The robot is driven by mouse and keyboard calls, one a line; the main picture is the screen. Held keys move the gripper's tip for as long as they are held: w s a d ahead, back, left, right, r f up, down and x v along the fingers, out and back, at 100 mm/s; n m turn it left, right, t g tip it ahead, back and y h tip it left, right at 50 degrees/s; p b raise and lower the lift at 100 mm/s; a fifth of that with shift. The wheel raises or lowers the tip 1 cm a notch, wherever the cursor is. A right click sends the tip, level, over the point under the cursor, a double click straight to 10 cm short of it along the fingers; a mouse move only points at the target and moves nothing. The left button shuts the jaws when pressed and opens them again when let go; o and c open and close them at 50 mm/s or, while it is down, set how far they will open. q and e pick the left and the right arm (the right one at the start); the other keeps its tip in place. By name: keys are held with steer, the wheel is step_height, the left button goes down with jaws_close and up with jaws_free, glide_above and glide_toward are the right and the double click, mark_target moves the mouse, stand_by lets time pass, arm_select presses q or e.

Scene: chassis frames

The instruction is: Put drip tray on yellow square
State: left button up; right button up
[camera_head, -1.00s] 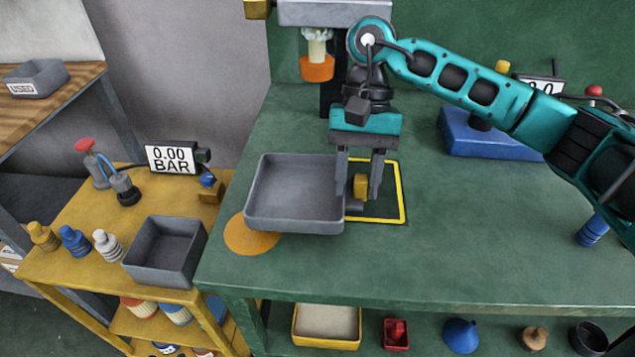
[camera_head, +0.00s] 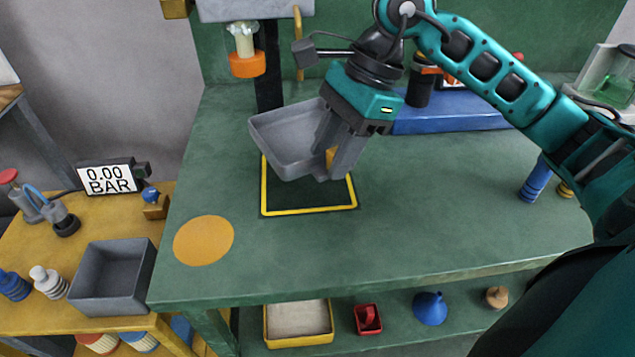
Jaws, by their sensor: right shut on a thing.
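The drip tray is a grey shallow square tray (camera_head: 285,140). It is tilted and appears held above the green table, over the back part of the yellow square outline (camera_head: 310,210). The front edge and lower sides of the outline show; its back part is hidden by the tray and gripper. My right gripper (camera_head: 335,160) is shut on the drip tray at its right side, where a small yellow part shows between the fingers. My left gripper is not in view.
An orange disc (camera_head: 204,240) lies bare on the green table (camera_head: 420,220). A black column with an orange-ringed nozzle (camera_head: 248,65) stands behind the tray. A blue block (camera_head: 445,115) lies at the back right. A yellow side table with a grey bin (camera_head: 113,275) is at left.

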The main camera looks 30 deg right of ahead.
step_height(320, 180, down, 8)
steer(key=shift+f+b, duration=0.1)
steer(key=shift+b, duration=0.3)
steer(key=o, duration=1.1)
steer(key=shift+o, duration=0.2)
steer(key=v, duration=1.2)
steer(key=shift+p, duration=0.45)
steer(key=shift+s+a, duration=0.1)
